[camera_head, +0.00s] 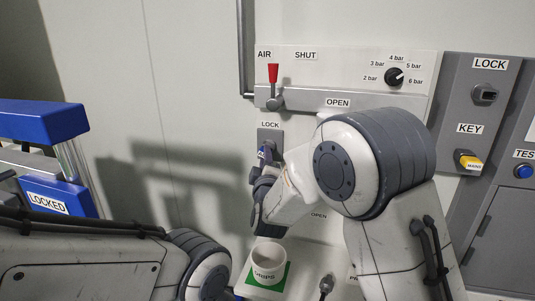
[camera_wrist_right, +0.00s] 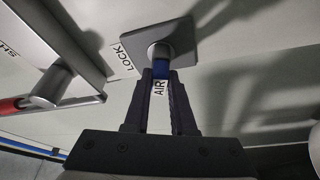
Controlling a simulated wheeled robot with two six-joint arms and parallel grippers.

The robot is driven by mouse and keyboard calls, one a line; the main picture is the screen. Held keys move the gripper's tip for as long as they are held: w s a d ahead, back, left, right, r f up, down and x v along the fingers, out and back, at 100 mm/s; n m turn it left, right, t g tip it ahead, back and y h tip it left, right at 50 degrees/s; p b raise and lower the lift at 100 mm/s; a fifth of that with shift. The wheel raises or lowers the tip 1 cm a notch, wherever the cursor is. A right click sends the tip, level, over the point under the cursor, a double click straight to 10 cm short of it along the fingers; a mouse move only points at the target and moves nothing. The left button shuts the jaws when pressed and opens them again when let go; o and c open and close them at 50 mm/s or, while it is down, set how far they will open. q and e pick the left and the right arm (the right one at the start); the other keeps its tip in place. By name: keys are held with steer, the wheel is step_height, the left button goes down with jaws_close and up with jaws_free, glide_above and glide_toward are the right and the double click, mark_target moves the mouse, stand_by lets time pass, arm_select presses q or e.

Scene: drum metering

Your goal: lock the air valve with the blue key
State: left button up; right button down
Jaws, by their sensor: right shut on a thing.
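The blue key (camera_head: 264,153) is at the air lock (camera_head: 270,134), a grey plate under a LOCK label. In the right wrist view the blue key (camera_wrist_right: 161,72) meets the round lock barrel (camera_wrist_right: 160,51); how deep it sits is hidden. It carries a white AIR tag. My right gripper (camera_head: 262,165) is shut on it, and the fingers (camera_wrist_right: 161,82) flank the key. The air valve (camera_head: 275,101) above has its red-tipped lever upright, left of the SHUT label; its lever (camera_wrist_right: 60,102) also shows in the wrist view. My left gripper is outside the view.
A pressure knob (camera_head: 394,76) is at upper right. A grey panel holds a LOCK slot (camera_head: 485,94) and a yellow MAINS key (camera_head: 468,162). A white cup (camera_head: 268,263) stands on a green mat below. A blue device (camera_head: 45,121) marked LOCKED stands at left.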

stand_by(0.3)
steer(key=shift+a+f+m+t+h+b, duration=0.1)
steer(key=shift+m+t+h+b, duration=0.3)
steer(key=shift+m+b, duration=1.25)
steer(key=shift+a+f+m+t+h+b, duration=0.1)
steer(key=shift+m+t+h+b, duration=0.3)
steer(key=shift+m+b, duration=1.25)
steer(key=shift+d+n+b, duration=0.1)
steer(key=shift+n+b, duration=0.2)
steer(key=shift+n, duration=0.1)
